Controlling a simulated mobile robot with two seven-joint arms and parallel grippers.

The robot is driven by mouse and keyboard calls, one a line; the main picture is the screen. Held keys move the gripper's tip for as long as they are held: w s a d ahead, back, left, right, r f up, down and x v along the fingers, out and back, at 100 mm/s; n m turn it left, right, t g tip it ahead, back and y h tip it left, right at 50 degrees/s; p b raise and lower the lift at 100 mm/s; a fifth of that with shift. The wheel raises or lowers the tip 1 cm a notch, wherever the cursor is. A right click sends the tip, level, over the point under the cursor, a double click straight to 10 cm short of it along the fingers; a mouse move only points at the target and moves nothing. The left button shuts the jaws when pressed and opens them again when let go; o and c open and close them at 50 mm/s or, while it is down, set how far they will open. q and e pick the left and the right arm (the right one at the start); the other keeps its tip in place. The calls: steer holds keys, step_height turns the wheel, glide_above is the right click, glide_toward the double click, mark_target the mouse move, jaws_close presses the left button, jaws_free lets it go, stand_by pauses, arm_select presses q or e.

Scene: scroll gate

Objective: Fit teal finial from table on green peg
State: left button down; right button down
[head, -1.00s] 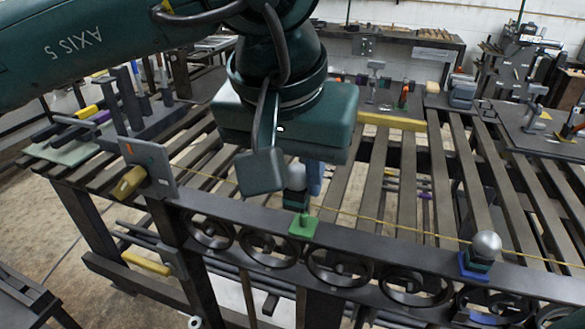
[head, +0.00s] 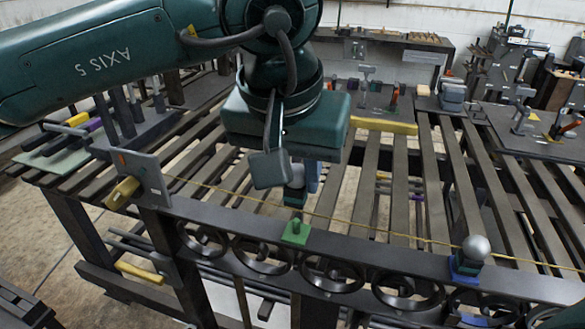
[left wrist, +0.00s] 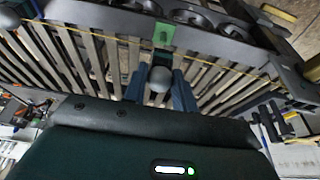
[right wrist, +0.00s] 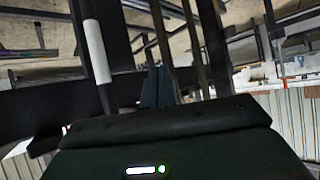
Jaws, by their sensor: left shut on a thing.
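The teal finial (head: 295,197) has a silver ball on top. My left gripper (head: 303,178) is shut on it, and it looks upright. The left wrist view shows the ball (left wrist: 160,79) between the two fingers (left wrist: 160,92). The green peg (head: 296,228) stands on a green plate on the gate's top rail, and it also shows in the left wrist view (left wrist: 163,36). The finial is apart from the peg, just behind and above it in the head view. My right gripper (right wrist: 158,88) shows only in the right wrist view, its fingers together and empty.
Another silver-ball finial (head: 476,247) sits on a blue base farther right on the rail. The slatted table (head: 400,190) is mostly bare near the gripper.

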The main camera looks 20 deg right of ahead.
mark_target(294, 199)
arm_select(q)
steer(key=shift+w+d, duration=0.1)
steer(key=shift+f+b, duration=0.3)
steer(key=shift+f, duration=0.45)
steer(key=shift+f+b, duration=0.5)
steer(key=shift+b, duration=0.05)
arm_select(e)
steer(key=shift+w+a, duration=0.25)
steer(key=shift+a, duration=0.05)
arm_select(q)
steer(key=shift+f, duration=0.25)
arm_select(e)
steer(key=shift+s+f, duration=0.1)
steer(key=shift+f, duration=0.4)
arm_select(q)
steer(key=shift+f+b, duration=0.55)
steer(key=shift+b, duration=0.2)
arm_select(e)
steer(key=shift+f, duration=0.25)
